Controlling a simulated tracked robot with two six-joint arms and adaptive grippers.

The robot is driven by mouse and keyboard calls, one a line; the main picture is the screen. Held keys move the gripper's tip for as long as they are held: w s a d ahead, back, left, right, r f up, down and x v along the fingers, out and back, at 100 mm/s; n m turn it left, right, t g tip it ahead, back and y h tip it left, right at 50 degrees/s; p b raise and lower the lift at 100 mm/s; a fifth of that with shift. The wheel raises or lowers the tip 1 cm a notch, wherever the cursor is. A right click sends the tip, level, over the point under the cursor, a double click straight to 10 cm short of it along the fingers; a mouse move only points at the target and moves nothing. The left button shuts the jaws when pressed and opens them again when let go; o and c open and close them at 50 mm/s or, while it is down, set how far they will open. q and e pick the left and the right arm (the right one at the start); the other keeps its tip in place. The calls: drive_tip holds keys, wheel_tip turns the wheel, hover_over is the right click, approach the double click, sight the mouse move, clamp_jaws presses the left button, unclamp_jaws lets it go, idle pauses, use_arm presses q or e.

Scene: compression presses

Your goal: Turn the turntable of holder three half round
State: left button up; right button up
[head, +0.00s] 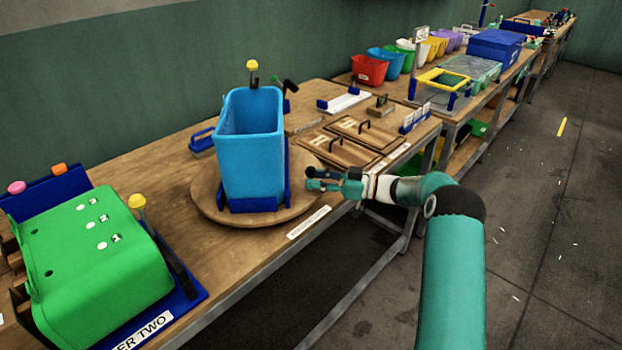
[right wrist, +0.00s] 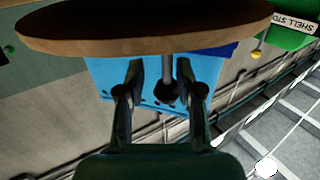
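The turntable of holder three (head: 209,203) is a round wooden disc on the bench. A tall bright blue bin (head: 250,150) stands upright on it in a dark blue frame (head: 254,205). My right gripper (head: 312,179) is at the disc's right side, close to the frame. In the right wrist view the disc (right wrist: 150,38) crosses the top, with the blue bin (right wrist: 112,78) behind my fingers. The gripper (right wrist: 166,75) is open there, with a dark round knob (right wrist: 168,93) on a thin rod between its fingers. Contact cannot be told. My left gripper is not in view.
A green bin (head: 95,260) in holder two lies front left, with a yellow-knobbed lever (head: 138,203) beside it. Wooden boards with handles (head: 365,132) lie right of the turntable. Coloured bins (head: 370,70) line the far bench.

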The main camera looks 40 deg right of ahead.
drive_tip(key=v, duration=1)
drive_tip(key=shift+s, duration=0.15)
drive_tip(key=shift+d, duration=0.15)
